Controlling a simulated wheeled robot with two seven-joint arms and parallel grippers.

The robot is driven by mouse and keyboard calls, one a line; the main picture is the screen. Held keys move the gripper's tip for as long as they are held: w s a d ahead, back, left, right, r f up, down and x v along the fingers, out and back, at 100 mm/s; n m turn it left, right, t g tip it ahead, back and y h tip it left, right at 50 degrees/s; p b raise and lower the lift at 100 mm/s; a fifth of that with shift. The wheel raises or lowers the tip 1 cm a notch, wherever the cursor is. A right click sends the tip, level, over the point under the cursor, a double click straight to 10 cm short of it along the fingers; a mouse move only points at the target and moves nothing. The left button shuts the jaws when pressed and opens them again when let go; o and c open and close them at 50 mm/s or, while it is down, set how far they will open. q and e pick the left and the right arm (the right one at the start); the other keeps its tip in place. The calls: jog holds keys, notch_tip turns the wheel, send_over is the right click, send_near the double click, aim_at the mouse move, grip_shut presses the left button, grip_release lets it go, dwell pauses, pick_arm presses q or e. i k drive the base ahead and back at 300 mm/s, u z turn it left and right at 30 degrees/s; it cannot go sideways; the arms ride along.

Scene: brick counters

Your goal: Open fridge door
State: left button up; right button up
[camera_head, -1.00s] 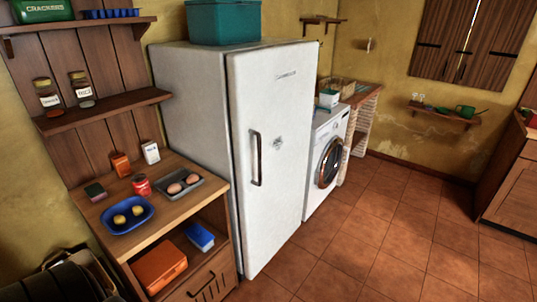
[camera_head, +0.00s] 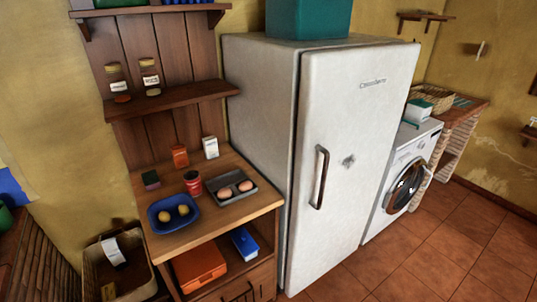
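The white fridge (camera_head: 260,110) stands upright in the middle of the head view, against the yellow wall. Its door (camera_head: 350,190) is shut, flush with the body. A dark vertical handle (camera_head: 320,178) sits near the left edge of the door. Neither of my grippers shows in the view.
A wooden shelf unit (camera_head: 272,203) with a blue plate (camera_head: 174,213) and a tray of eggs (camera_head: 232,186) stands close on the fridge's left. A washing machine (camera_head: 408,175) stands to its right. A teal box (camera_head: 308,19) sits on top. Tiled floor (camera_head: 425,255) in front is clear.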

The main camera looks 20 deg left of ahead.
aim_at(351, 101)
jog(key=u, duration=0.4)
jog(key=i, duration=0.95)
jog(key=z, duration=0.05)
